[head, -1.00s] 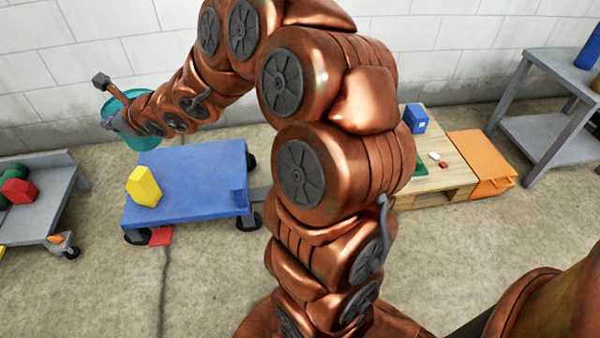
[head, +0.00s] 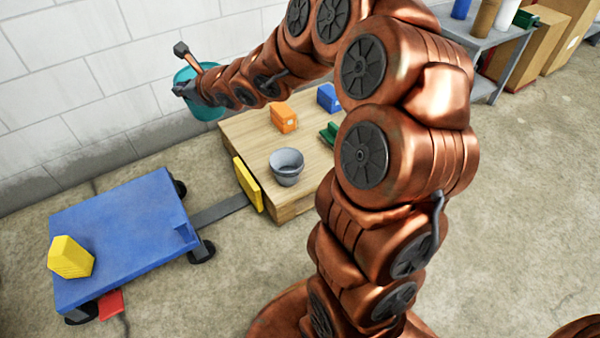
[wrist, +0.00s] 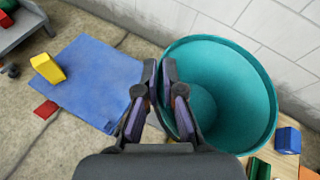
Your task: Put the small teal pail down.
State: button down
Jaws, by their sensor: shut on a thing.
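The small teal pail (head: 207,109) hangs from my gripper (head: 184,89) at the upper left of the head view, in front of the wall and by the far left corner of the wooden platform (head: 233,131). In the wrist view the pail (wrist: 240,85) is on the right with its open mouth toward the camera; it looks empty. My gripper (wrist: 158,75) is shut on the pail's rim at its left side. The pail's underside is hidden in the wrist view, and my arm covers part of the pail in the head view.
A grey bucket (head: 286,167), an orange block (head: 284,117), a blue block (head: 328,97) and a green thing (head: 329,132) stand on the platform. A yellow panel (head: 247,184) is at its left edge. A blue cart (head: 125,235) carries a yellow block (head: 70,257). A grey shelf (head: 480,40) stands at upper right.

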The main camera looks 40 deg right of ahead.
jog(key=shift+n+y, duration=0.3)
jog(key=w+d+f, duration=0.1)
jog(key=d, duration=0.1)
jog(key=w+d+f, duration=0.2)
jog(key=d, duration=0.1)
jog(key=w+d+f, duration=0.1)
jog(key=d+f, duration=0.1)
jog(key=shift+w+d+b, duration=0.2)
jog(key=shift+w+b, duration=0.15)
jog(key=s+d+f+n+g+y+b, duration=0.1)
jog(key=s+d+f+n+y, duration=0.15)
jog(key=d+f, duration=1.35)
jog(key=shift+g, duration=0.4)
jog(key=s+f+b, duration=0.1)
jog(key=f, duration=0.5)
jog(key=s+d+f+b, duration=0.1)
jog(key=s+f, duration=0.1)
jog(key=f, duration=0.5)
jog(key=s+f+b, duration=0.2)
jog(key=f, duration=0.5)
jog(key=shift+s+d+f, duration=0.15)
jog(key=shift+d+f, duration=0.05)
jog(key=shift+d, duration=0.1)
jog(key=shift+f, duration=0.3)
jog(key=c, duration=1.3)
grip_release()
